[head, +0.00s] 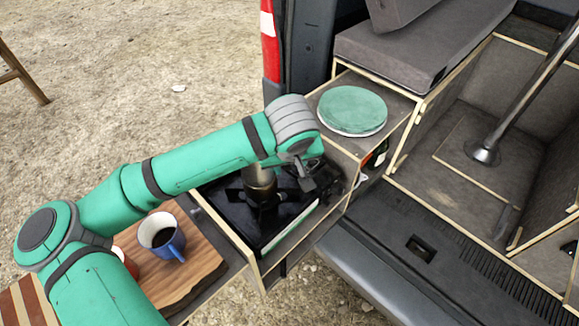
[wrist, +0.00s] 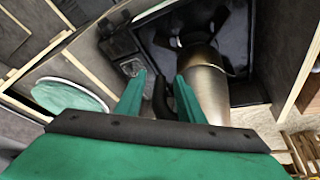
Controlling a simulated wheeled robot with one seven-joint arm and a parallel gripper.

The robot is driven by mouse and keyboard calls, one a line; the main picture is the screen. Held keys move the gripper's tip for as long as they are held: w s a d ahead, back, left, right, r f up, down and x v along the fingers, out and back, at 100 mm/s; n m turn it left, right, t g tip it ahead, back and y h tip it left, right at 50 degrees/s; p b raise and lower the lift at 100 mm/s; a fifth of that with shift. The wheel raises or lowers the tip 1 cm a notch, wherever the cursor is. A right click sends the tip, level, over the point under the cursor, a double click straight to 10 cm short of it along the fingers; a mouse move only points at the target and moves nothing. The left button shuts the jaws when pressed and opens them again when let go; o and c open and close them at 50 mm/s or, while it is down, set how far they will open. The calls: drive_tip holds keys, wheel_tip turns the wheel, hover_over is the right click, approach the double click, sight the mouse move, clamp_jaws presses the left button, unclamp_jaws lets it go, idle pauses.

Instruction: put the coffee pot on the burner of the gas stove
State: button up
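The gas stove (head: 228,206) is a black unit in a pull-out drawer, and it shows in the wrist view (wrist: 242,92). The metallic coffee pot (head: 259,178) appears upright with its base at the dark burner grate (head: 266,202); my arm hides its upper part. In the wrist view the pot's metal body (wrist: 207,88) is beside the right finger. My gripper (wrist: 161,76) has its two teal fingers apart, with the black pot handle (wrist: 160,98) between them and a visible gap at the left finger. In the head view my gripper (head: 312,178) is right of the pot.
Green plates (head: 352,109) lie on the shelf behind the stove. A blue mug (head: 163,237) with dark liquid stands on a wooden board (head: 190,268) at the front left. Drawer walls edge the stove, and the van bumper (head: 375,265) is to the right.

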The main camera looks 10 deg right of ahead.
drive_tip(key=v, duration=1.2)
drive_tip(key=shift+w+d+r, duration=0.1)
